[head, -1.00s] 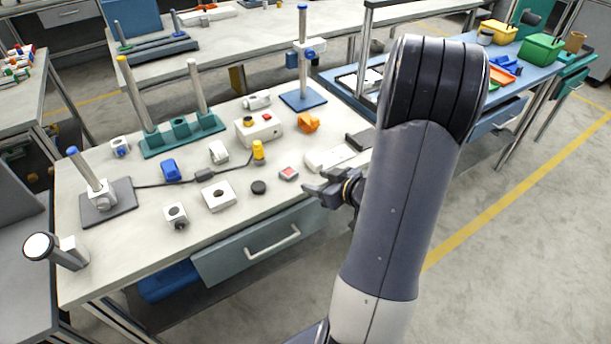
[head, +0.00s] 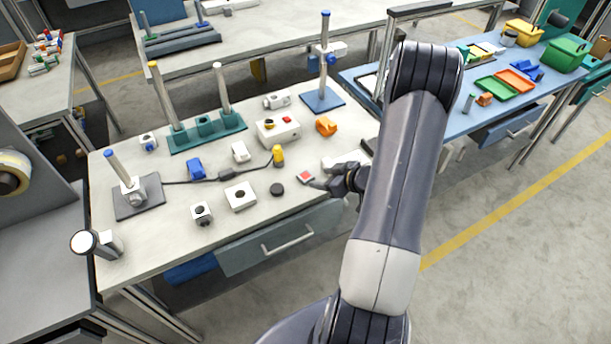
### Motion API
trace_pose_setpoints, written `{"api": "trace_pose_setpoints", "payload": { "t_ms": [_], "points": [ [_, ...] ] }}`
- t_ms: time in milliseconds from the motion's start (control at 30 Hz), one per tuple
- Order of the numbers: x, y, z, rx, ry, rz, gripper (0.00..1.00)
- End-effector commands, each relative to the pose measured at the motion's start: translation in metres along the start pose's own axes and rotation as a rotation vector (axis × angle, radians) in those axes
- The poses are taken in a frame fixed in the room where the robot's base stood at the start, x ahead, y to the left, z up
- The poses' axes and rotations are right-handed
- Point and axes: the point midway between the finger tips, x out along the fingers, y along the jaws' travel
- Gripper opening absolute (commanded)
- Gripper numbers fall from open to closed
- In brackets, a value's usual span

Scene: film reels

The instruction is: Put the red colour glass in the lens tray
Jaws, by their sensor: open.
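The red colour glass (head: 306,177) is a small red square in a pale frame, lying flat near the front right of the pale workbench (head: 150,250) in the head view. My gripper (head: 319,183) is open, just to the right of the glass and very close to it. I cannot tell whether they touch. A low white piece (head: 328,163) lies behind my gripper, mostly hidden by it. I cannot tell for certain which thing is the lens tray.
A black disc (head: 277,189), a yellow plug (head: 278,155) on a cable and a white block with a hole (head: 240,196) lie to the left. An orange part (head: 326,126) lies behind. A blue table (head: 465,125) at right holds green and orange trays (head: 515,79).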

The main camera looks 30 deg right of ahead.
Motion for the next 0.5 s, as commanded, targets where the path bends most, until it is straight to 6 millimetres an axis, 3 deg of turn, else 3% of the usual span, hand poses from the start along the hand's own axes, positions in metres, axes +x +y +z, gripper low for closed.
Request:
{"api": "trace_pose_setpoints", "payload": {
  "t_ms": [500],
  "points": [
    [0.054, -0.003, -0.003, -0.001, 0.0, -0.001, 0.52]
  ]
}}
